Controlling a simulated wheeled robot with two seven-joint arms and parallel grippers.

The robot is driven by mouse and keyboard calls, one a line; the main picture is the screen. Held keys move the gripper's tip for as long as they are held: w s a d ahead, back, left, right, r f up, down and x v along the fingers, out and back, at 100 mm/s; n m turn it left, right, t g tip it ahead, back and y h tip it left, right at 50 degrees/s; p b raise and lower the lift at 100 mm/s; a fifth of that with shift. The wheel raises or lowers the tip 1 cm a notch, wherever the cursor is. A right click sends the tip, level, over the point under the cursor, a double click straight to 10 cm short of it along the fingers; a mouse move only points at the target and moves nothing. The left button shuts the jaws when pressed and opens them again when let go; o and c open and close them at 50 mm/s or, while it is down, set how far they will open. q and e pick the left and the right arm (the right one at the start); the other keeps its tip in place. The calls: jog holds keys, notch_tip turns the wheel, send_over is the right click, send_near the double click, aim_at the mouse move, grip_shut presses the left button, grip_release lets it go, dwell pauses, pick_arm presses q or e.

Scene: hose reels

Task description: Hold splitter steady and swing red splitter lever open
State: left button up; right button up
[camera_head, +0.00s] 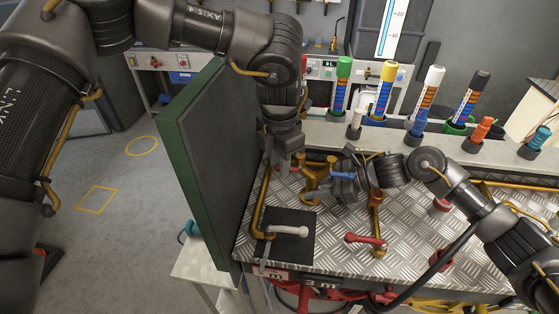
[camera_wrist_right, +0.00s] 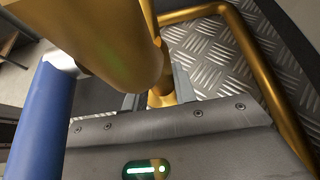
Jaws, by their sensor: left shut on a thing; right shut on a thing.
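The brass splitter (camera_head: 313,182) stands at the back left of the chequered metal bench top. A blue lever (camera_head: 342,175) is on its right side and also fills the left of the right wrist view (camera_wrist_right: 42,120). A small bit of the red splitter lever (camera_head: 294,169) shows at its left. My left gripper (camera_head: 284,166) comes down from above and is shut on the red lever, mostly hiding it. My right gripper (camera_head: 334,188) reaches in from the right. In the right wrist view its jaws (camera_wrist_right: 158,97) are shut on the brass splitter (camera_wrist_right: 110,45) below its thick body.
A green-edged dark panel (camera_head: 215,160) stands close left of my left gripper. A white-handled lever (camera_head: 288,230) and another red lever (camera_head: 363,239) lie nearer the bench's front. Brass pipes (camera_head: 262,205) run beside them. Several coloured tubes (camera_head: 383,90) stand along the back.

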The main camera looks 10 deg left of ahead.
pick_arm(q)
grip_shut()
jog(key=shift+w+d+r+y, duration=0.1)
jog(key=shift+d+r+y, duration=0.15)
jog(key=shift+y, duration=0.65)
jog(key=shift+d+r+y, duration=0.25)
jog(key=shift+r+y, duration=0.05)
jog(key=shift+y, duration=0.4)
jog(key=shift+d+r+y, duration=0.2)
jog(key=shift+r+y, duration=0.05)
jog(key=shift+y, duration=0.45)
jog(key=o, duration=0.9)
grip_release()
jog(key=shift+r, duration=0.1)
